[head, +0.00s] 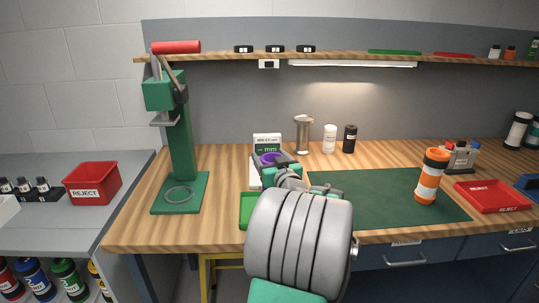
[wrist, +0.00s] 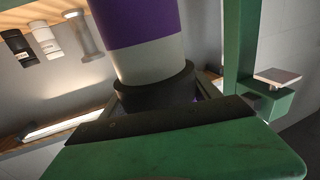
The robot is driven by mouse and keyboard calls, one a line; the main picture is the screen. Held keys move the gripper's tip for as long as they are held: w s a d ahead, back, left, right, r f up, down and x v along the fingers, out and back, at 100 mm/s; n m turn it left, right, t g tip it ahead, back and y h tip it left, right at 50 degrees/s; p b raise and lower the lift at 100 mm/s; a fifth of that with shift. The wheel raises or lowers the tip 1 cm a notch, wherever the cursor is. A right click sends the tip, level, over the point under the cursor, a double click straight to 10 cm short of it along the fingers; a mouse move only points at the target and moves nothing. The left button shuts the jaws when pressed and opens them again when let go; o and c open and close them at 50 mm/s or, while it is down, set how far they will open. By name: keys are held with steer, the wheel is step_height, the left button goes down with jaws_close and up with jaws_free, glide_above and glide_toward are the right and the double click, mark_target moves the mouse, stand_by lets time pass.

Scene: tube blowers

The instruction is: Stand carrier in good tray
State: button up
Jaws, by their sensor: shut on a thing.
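The purple carrier (head: 266,158) is in my gripper (head: 279,166), left of the middle of the bench. In the wrist view the carrier (wrist: 143,28) is purple with a white band and a dark collar, and it runs up out of frame. My gripper is shut on it near the dark collar. A green tray (head: 246,213), seemingly the good tray, lies at the front edge of the bench, mostly hidden behind my arm. I cannot tell how high the carrier is above the bench.
A green press (head: 180,140) stands at the left. An orange and white carrier (head: 431,176) stands on the green mat (head: 375,195). A red reject tray (head: 492,196) is at the right. A white display box (head: 267,141) and several bottles stand behind.

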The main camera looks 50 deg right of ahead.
steer(key=o, duration=1.8)
steer(key=b+v, duration=0.1)
steer(key=v, duration=0.6)
steer(key=shift+s+a+b, duration=0.25)
steer(key=shift+s+b, duration=0.1)
steer(key=shift+b, duration=0.05)
